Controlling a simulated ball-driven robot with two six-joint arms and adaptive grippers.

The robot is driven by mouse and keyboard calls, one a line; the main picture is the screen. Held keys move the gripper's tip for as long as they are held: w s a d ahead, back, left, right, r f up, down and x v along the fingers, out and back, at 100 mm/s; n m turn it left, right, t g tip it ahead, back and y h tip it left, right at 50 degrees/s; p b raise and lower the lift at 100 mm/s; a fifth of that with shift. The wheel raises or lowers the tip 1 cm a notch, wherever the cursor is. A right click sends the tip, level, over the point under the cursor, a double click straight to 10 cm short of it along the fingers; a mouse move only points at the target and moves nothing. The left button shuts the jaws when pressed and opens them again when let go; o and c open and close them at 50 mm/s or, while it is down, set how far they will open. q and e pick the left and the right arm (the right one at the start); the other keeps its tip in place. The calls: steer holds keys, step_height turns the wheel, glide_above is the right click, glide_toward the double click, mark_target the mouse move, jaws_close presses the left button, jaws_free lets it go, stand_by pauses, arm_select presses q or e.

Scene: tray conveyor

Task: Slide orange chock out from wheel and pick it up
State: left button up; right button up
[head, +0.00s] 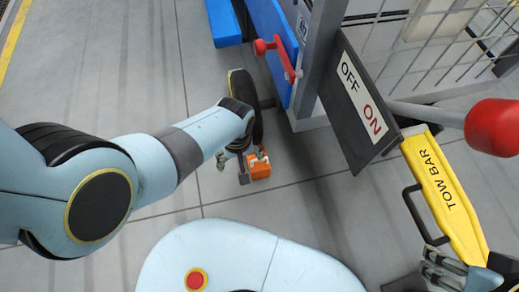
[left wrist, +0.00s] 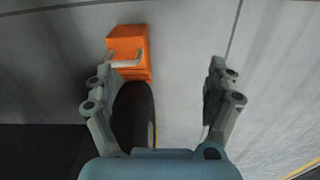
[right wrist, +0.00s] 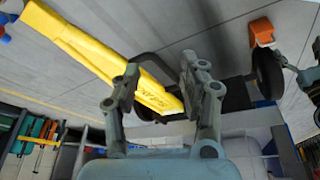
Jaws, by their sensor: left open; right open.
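The orange chock (head: 261,170) sits on the floor against the near end of the dark wheel (head: 240,90). In the left wrist view the chock (left wrist: 128,45) has a pale handle on its side and touches the wheel (left wrist: 137,112). My left gripper (left wrist: 158,80) is open; its left finger overlaps the chock's handle and its right finger is over bare floor. In the head view my left gripper (head: 235,168) is partly hidden beside the chock. My right gripper (right wrist: 160,75) is open around the yellow tow bar's end; I cannot tell whether it touches.
The yellow tow bar (head: 443,190) has a black handle. A black OFF/ON panel (head: 355,100) and a red-knobbed lever (head: 490,127) stand right of the chock. The blue cart side (head: 272,40) rises beside the wheel.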

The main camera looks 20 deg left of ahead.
arm_select(q)
steer(key=shift+n, duration=0.4)
steer(key=w+d, duration=0.1)
steer(key=w+d+b, duration=0.1)
steer(key=w, duration=0.1)
steer(key=w+d+f, duration=0.1)
steer(key=w, duration=0.1)
steer(key=shift+d+b, duration=0.1)
steer(key=shift+b, duration=0.25)
steer(key=shift+w+d+r, duration=0.1)
steer(key=shift+w, duration=0.05)
arm_select(e)
steer(key=r, duration=0.1)
steer(key=w+r, duration=0.1)
steer(key=a+r, duration=0.1)
steer(key=shift+w+t, duration=0.15)
steer(key=shift+t, duration=0.25)
